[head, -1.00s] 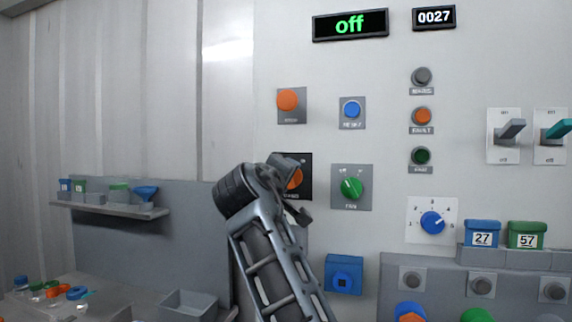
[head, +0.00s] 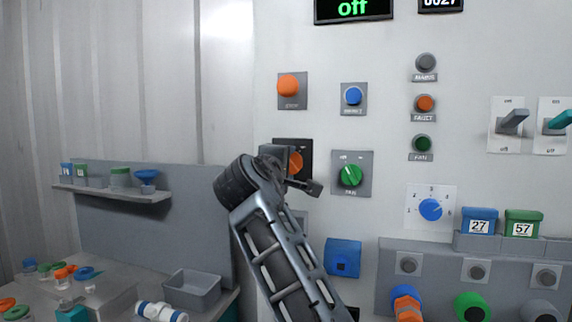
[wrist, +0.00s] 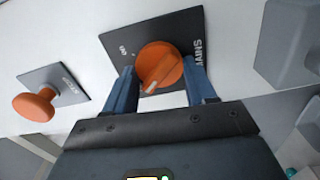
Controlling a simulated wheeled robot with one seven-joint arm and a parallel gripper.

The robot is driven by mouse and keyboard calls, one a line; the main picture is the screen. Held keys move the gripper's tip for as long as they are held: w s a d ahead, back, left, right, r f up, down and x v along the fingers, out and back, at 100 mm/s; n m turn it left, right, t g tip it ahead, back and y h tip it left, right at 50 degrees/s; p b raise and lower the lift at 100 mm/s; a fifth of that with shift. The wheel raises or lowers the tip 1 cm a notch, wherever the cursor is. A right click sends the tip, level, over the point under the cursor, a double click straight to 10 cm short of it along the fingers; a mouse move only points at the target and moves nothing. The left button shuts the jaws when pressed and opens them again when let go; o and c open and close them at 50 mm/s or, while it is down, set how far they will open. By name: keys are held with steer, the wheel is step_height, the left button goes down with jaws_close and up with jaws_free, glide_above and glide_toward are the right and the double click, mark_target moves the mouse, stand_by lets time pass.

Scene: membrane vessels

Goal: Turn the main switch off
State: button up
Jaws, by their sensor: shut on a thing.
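The main switch is a round orange knob (wrist: 160,68) with a pale pointer mark, on a black plate (wrist: 116,38) lettered MAINS. In the head view the knob (head: 295,162) is partly hidden behind my gripper (head: 288,172). In the wrist view my gripper (wrist: 160,82) has one blue finger on each side of the knob and is shut on it. The pointer mark slants toward the lower left in the wrist view. I cannot tell which setting it marks. A display (head: 352,9) above reads "off" in green. The MAINS lamp (head: 425,63) looks grey and unlit.
An orange mushroom button (wrist: 36,104) sits beside the switch, left in the wrist view. The green FAN knob (head: 351,175) and a blue button (head: 353,96) are close on the right. A shelf (head: 112,192) and grey bin (head: 192,290) stand left.

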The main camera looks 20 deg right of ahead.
steer(key=shift+a, duration=0.1)
steer(key=o, duration=1)
steer(key=shift+o, duration=0.2)
steer(key=b+v, duration=0.2)
steer(key=v, duration=0.5)
steer(key=shift+s+a, duration=0.2)
steer(key=shift+s, duration=0.1)
steer(key=shift+s+a, duration=0.1)
